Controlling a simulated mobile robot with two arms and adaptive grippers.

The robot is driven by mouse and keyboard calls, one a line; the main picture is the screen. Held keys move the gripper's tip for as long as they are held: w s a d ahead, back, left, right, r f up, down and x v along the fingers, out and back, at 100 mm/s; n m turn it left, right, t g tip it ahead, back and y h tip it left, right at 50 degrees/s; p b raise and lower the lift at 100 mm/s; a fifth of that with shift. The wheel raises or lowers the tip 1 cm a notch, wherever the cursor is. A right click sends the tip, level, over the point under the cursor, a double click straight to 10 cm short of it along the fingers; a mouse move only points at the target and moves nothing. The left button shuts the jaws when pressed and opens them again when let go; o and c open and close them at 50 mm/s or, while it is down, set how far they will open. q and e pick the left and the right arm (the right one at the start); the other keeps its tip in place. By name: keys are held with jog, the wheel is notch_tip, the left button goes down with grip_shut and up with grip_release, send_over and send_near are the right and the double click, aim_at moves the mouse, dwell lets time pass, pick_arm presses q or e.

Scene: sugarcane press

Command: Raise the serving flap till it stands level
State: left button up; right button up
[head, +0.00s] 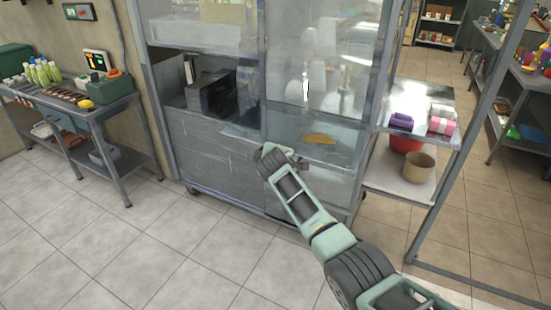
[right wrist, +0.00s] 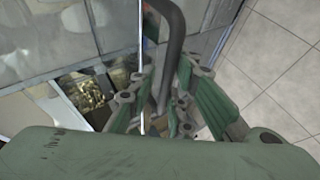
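The metal and glass press cart (head: 215,150) stands ahead of me. A pale panel (head: 325,185) hangs on its front right, below the glass; it looks like the serving flap, but I cannot make out its hinge. My right arm reaches up from the lower right, and its gripper (head: 272,152) is at the cart's front, by the panel's upper left. In the right wrist view, the green fingers of my right gripper (right wrist: 168,105) stand around a dark curved bar (right wrist: 172,40). I cannot tell whether they close on it. My left gripper is out of view.
A side shelf (head: 385,180) on the cart's right holds a tan pot (head: 418,167) and a red bowl. A workbench (head: 100,112) with bottles and tools stands at the left wall. A metal frame post (head: 470,130) rises at right. The tiled floor (head: 150,240) in front is clear.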

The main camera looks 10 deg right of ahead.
jog(key=shift+r, duration=0.15)
jog(key=v, duration=1.2)
jog(key=s+d+f+m+g, duration=0.1)
jog(key=s+f, duration=0.3)
jog(key=f, duration=0.7)
jog(key=s+d+f+m+g+y, duration=0.1)
jog(key=s+f+g, duration=0.15)
jog(key=f, duration=0.75)
jog(key=s+d+f+m+g, duration=0.15)
jog(key=s+f, duration=0.25)
jog(key=f, duration=0.7)
jog(key=s+d+f+m+g, duration=0.1)
jog(key=s+d+f, duration=0.1)
jog(key=s+f, duration=0.7)
jog(key=s+d+f+m+g, duration=0.1)
jog(key=s+d+f, duration=0.1)
jog(key=s+f, duration=0.7)
jog(key=s+d+f+m+g, duration=0.1)
jog(key=s+f, duration=0.3)
jog(key=s, duration=0.8)
jog(key=s+d+f+m+g, duration=0.1)
jog(key=s+d+f, duration=0.3)
jog(key=s, duration=0.8)
jog(key=s+d+f+m+g, duration=0.1)
jog(key=s+f, duration=0.4)
jog(key=s, duration=0.7)
jog(key=shift+d+m+g+y, duration=0.3)
jog(key=shift+d+m, duration=0.6)
jog(key=shift+m, duration=0.35)
